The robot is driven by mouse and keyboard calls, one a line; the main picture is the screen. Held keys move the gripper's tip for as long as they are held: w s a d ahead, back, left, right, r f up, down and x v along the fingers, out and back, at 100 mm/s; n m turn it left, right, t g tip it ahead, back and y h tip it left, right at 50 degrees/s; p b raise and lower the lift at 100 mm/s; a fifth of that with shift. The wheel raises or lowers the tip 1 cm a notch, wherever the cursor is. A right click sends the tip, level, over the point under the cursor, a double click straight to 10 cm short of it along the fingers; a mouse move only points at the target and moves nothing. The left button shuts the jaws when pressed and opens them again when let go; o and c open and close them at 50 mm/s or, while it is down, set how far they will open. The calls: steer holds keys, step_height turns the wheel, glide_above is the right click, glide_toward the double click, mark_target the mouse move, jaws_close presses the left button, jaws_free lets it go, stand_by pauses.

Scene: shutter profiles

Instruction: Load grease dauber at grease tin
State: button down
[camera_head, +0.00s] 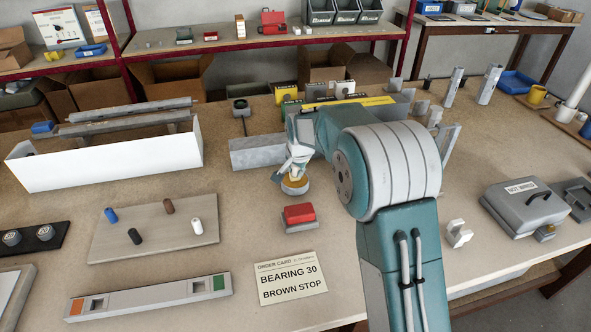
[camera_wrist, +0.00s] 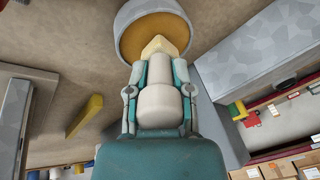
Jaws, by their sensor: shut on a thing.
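The grease tin (camera_head: 295,187) is a small round grey tin of amber grease on the bench. It also shows at the top of the wrist view (camera_wrist: 127,18). My gripper (camera_head: 294,165) is right above it, pointing down. In the wrist view my gripper (camera_wrist: 159,70) is shut on the grease dauber, whose pale yellow tip (camera_wrist: 158,46) sticks out beyond the fingers. The tip overlaps the tin's near rim and the grease in that view. I cannot tell whether it touches the grease. My arm and gripper hide part of the tin in the head view.
A red block on a grey base (camera_head: 299,214) stands just in front of the tin. The order card (camera_head: 292,279) reads BEARING 30, BROWN STOP. A board (camera_head: 155,236) with coloured stops lies left. The bench front is partly clear.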

steer(key=shift+r, duration=3.45)
